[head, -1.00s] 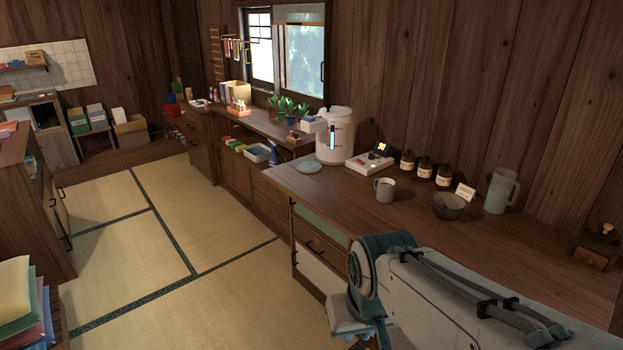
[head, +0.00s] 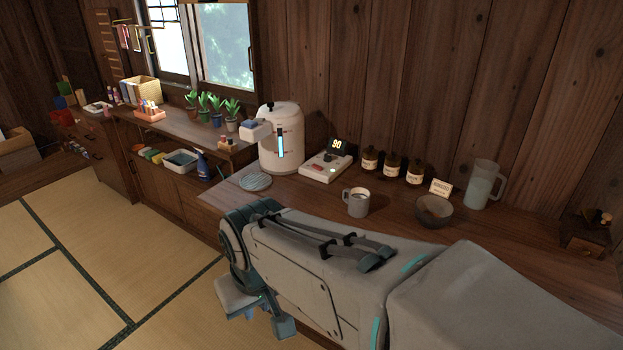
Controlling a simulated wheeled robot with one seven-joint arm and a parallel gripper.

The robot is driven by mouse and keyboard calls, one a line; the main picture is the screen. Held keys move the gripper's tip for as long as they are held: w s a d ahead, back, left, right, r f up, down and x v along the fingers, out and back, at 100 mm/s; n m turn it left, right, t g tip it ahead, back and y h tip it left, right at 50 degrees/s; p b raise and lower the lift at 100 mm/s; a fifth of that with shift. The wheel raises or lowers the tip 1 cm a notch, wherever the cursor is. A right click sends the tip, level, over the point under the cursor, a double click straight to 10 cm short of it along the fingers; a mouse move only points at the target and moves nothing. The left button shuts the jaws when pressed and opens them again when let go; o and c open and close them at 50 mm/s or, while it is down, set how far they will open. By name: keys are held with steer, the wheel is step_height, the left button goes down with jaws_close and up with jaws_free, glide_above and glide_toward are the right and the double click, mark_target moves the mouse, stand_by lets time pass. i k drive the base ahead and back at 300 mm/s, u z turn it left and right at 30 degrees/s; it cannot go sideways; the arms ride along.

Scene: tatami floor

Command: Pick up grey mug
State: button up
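The grey mug (head: 357,203) stands upright on the wooden counter (head: 305,197), its handle toward the left and a dark liquid or dark inside showing at its top. My arm reaches across the front of the counter, in front of the mug and lower in the picture. The end of my arm hangs over the floor at the counter's front edge, left of the mug and apart from it. My gripper's fingers cannot be made out clearly there, so I cannot tell whether they are open or shut.
A white water heater (head: 281,140), a scale (head: 326,167) and a pale blue round mat (head: 255,181) are left of the mug. Several brown jars (head: 393,167) stand behind it. A dark bowl (head: 434,211) and a pitcher (head: 484,184) are to the right. Tatami floor (head: 60,250) is clear at left.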

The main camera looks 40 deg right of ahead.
mark_target(358, 201)
steer(key=z, duration=0.7)
steer(key=i, duration=0.95)
steer(key=z, duration=0.85)
